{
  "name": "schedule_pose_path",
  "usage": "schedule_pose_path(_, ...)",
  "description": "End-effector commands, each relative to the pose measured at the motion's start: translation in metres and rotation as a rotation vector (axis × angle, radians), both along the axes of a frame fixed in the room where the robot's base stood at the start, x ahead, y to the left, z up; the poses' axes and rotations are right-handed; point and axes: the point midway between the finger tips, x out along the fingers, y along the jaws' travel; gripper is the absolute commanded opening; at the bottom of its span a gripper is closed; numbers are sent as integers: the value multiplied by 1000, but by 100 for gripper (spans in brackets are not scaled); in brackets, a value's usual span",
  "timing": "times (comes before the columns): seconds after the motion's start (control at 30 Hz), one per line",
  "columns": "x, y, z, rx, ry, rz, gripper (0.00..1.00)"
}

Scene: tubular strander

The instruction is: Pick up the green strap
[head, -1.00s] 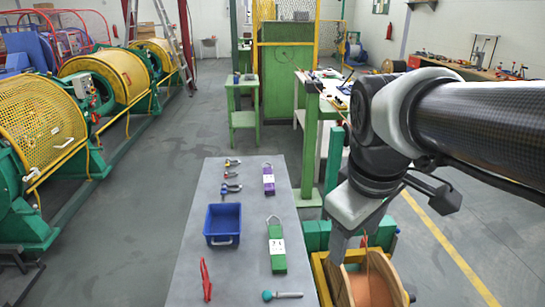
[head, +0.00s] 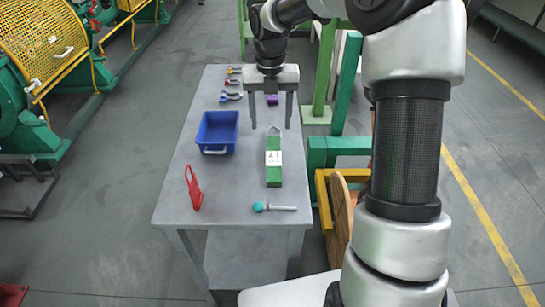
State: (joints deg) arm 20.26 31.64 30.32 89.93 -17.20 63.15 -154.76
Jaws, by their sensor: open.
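The green strap (head: 273,174) lies on the grey table (head: 186,165), right of its middle. It is a long folded green piece with a white label and a metal ring at its far end. My gripper (head: 271,126) is open, fingers pointing down, on the far side of the strap. The fingers straddle the line of the strap near its ring end. Their exact height over the table I cannot tell. A purple strap (head: 272,99) shows between the fingers, partly hidden by my gripper.
A blue bin (head: 218,132) stands left of the green strap. A red tool (head: 194,188) lies at the front left, and a teal-headed tool (head: 274,207) lies in front of the strap. Several shackles (head: 231,96) lie at the far left. A wooden spool (head: 338,212) stands right of the table.

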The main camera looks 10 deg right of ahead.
Motion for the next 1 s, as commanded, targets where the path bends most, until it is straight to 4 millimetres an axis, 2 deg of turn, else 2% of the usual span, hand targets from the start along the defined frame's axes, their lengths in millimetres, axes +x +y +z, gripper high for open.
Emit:
schedule_pose_path(0.03, -1, 0, -15, 0, 4, 0, 59)
schedule_pose_path(0.3, 0, 0, -71, 0, 3, -1, 59)
schedule_pose_path(0.43, 1, -1, -86, -1, 0, -2, 59)
schedule_pose_path(0.67, 2, -3, -97, -1, 1, -3, 59)
schedule_pose_path(1.0, 12, -11, -141, -1, 1, -2, 59)
